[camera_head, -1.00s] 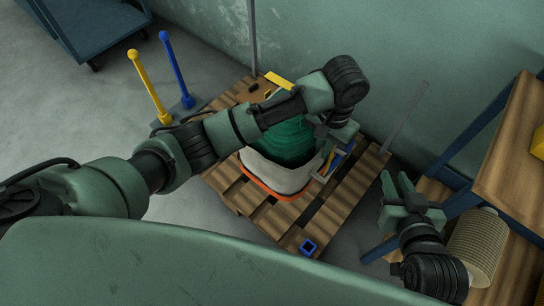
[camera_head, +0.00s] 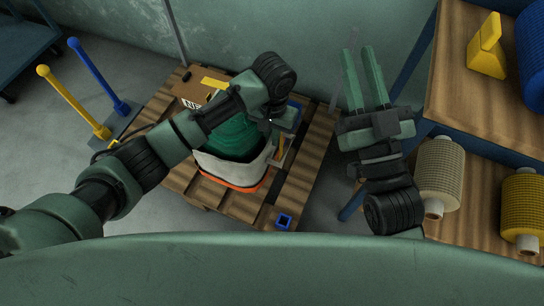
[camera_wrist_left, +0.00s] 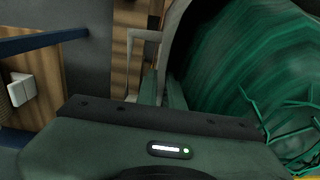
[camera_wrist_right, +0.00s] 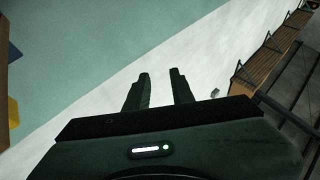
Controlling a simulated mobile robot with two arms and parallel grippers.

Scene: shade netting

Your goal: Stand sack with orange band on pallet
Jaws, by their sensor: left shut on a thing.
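The sack with the orange band (camera_head: 229,168) is white, with dark green netting bulging from its open top. It stands roughly upright on the wooden pallet (camera_head: 315,142), its orange band low around its base. My left arm crosses over it and hides part of its top. My left gripper (camera_head: 283,122) is at the sack's right side, shut on its rim. In the left wrist view the fingers (camera_wrist_left: 172,92) meet beside the rim and the green netting (camera_wrist_left: 245,60). My right gripper (camera_head: 365,75) is open and empty, raised right of the pallet.
A blue square piece (camera_head: 284,221) sits at the pallet's front corner. Yellow (camera_head: 75,100) and blue (camera_head: 97,75) posts stand left of it. A wooden shelf unit (camera_head: 455,75) with netting rolls (camera_head: 439,170) is close on the right. A wall stands behind the pallet.

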